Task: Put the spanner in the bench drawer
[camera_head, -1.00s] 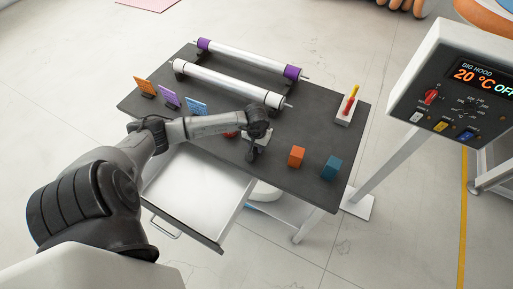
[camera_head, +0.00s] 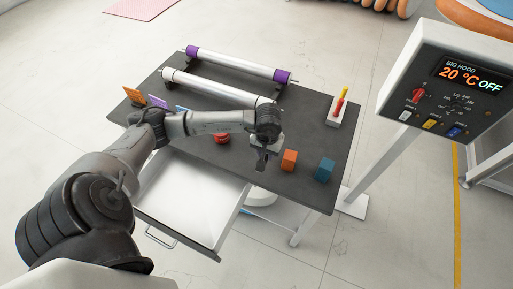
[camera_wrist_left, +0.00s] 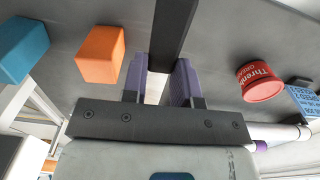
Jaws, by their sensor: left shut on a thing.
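My left gripper (camera_head: 263,160) is over the front part of the dark bench top (camera_head: 225,115), left of an orange block. My right gripper is not in view.
The orange block (camera_head: 289,160) and a blue block (camera_head: 324,170) stand right of the gripper. A red tin (camera_wrist_left: 260,82) sits on its other side. White rollers (camera_head: 215,88) lie at the back. A control box (camera_head: 450,85) stands at the right.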

